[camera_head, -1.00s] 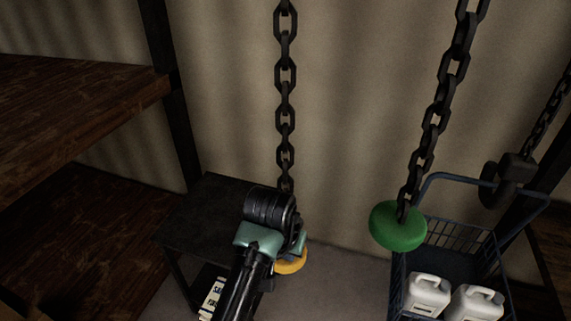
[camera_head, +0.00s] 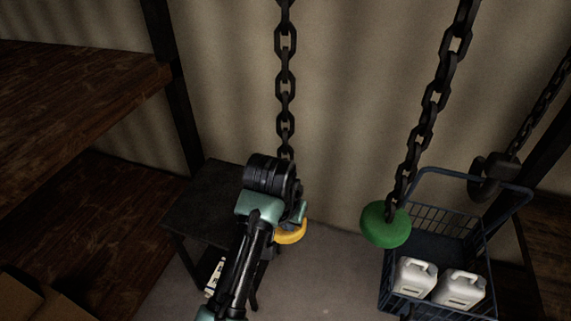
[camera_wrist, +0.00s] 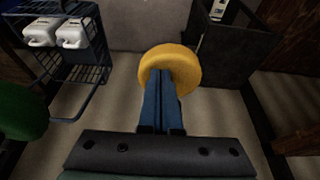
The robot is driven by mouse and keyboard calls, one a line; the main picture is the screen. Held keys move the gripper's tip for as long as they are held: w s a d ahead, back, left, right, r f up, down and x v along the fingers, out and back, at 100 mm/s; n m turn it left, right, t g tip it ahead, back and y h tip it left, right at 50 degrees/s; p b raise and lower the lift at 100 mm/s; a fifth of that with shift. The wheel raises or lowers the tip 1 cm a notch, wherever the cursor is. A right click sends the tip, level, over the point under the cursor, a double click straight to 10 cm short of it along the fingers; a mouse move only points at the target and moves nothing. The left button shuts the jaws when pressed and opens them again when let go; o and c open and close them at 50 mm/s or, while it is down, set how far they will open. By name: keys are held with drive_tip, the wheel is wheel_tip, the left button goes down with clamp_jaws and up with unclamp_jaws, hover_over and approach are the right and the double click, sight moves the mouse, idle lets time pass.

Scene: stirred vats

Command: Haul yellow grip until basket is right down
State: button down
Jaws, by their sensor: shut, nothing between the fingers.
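The yellow grip (camera_head: 291,236) is a round, thick disc below a hanging dark chain (camera_head: 285,85). My arm partly covers it in the head view. In the wrist view the yellow grip (camera_wrist: 178,62) lies straight ahead of my gripper (camera_wrist: 160,80). The fingers are shut and empty. Their tips overlap the disc's lower part in the picture; I cannot tell whether they touch it. A blue wire basket (camera_head: 437,213) with a tall handle stands at the right and holds white jugs (camera_head: 460,289).
A green disc (camera_head: 385,226) hangs on another chain, right of the yellow grip. A dark block (camera_head: 495,175) hangs on a third chain by the basket handle. A dark table (camera_head: 207,200) stands behind my arm. Wooden shelves (camera_head: 80,85) fill the left.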

wheel_tip(320, 180, up, 5)
drive_tip(key=p, duration=0.5)
drive_tip(key=shift+r, duration=0.1)
idle(0.6)
